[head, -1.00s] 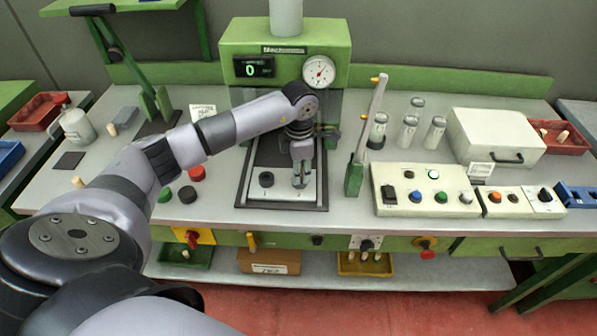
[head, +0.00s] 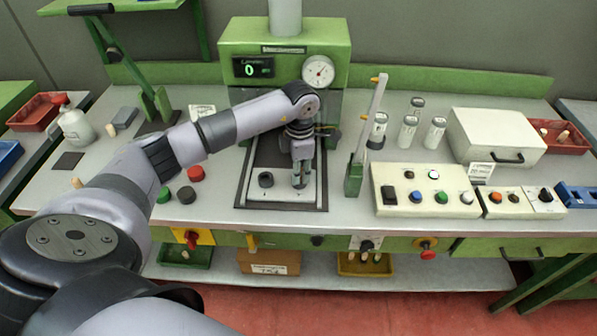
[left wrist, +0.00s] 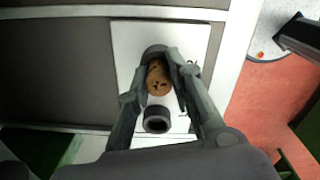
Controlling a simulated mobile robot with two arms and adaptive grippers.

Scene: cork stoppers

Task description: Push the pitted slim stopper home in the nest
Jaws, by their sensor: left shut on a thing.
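The pitted cork stopper (left wrist: 158,78) is brown with dark pits on its end face in the left wrist view. My left gripper (head: 300,182) is shut on it, with one finger on each side; the fingers also show in the left wrist view (left wrist: 160,82). The dark ring of nest 2 (left wrist: 154,50) shows just behind the stopper, partly hidden by it and the fingers. I cannot tell how deep the stopper sits. Nest 1 (head: 266,179), a dark ring on the same pale plate (head: 282,194), looks empty. My right gripper is not in view.
The green press (head: 285,50) with its gauge stands behind the plate. A green stand with a pale post (head: 368,140) is close on the right. Red, green and dark caps (head: 187,194) lie to the left. A control box (head: 425,190) is farther right.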

